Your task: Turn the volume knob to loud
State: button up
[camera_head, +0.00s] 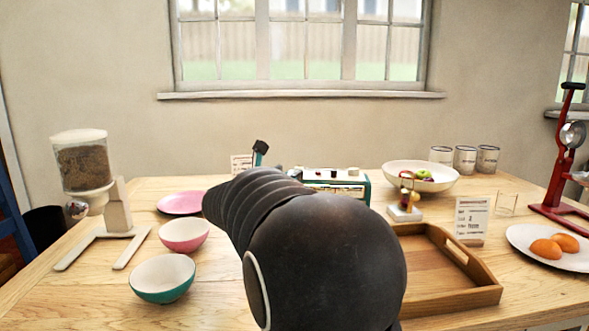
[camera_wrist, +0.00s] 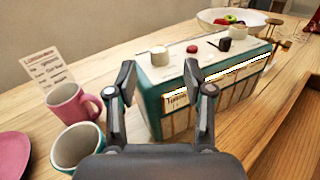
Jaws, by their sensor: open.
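A teal and white radio (camera_wrist: 180,90) stands on the table, with a lit strip along its front. On its top are a cream knob (camera_wrist: 159,56), a red knob (camera_wrist: 192,48) and a dark knob with a lever (camera_wrist: 230,43). I cannot read which is the volume knob. My gripper (camera_wrist: 160,76) is open and empty, its fingers spread in front of the radio's left end. The cream knob shows between the fingers, beyond the tips; no contact is visible. In the head view my arm hides part of the radio (camera_head: 345,185).
A pink mug (camera_wrist: 73,105) and a teal mug (camera_wrist: 78,147) stand left of my gripper. A card (camera_wrist: 46,69) stands behind them. A wooden tray (camera_head: 470,297) lies right of my arm. A fruit bowl (camera_head: 400,176) stands behind. Bowls (camera_head: 163,280) stand at left.

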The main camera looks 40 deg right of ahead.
aim_at(297, 169)
jog(key=shift+x, duration=2.4)
grip_shut()
